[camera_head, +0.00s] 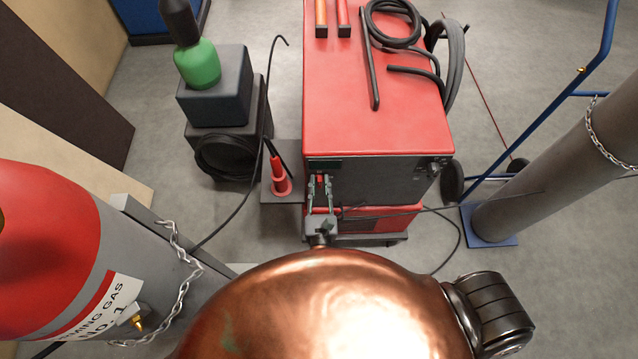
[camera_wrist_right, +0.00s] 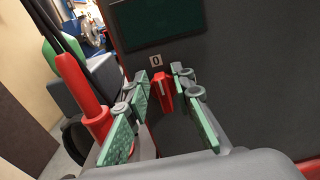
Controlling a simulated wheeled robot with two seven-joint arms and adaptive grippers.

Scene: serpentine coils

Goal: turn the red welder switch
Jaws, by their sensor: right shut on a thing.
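The red switch (camera_wrist_right: 163,92) is a small upright red knob with a pale line on it. My right gripper (camera_head: 320,184) is at the upper front of the welder. In the right wrist view, its two green-padded fingers (camera_wrist_right: 163,85) stand on either side of the switch, closed on it. In the head view, a bit of the red switch shows between the fingers. My left gripper is in neither view.
A red torch-like cone (camera_head: 280,178) stands left of the welder, beside a black box with a green bottle (camera_head: 197,65). Gas cylinders stand at left (camera_head: 45,235) and right (camera_head: 550,185). Cables cross the floor. Hoses (camera_head: 395,25) lie on the welder's top.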

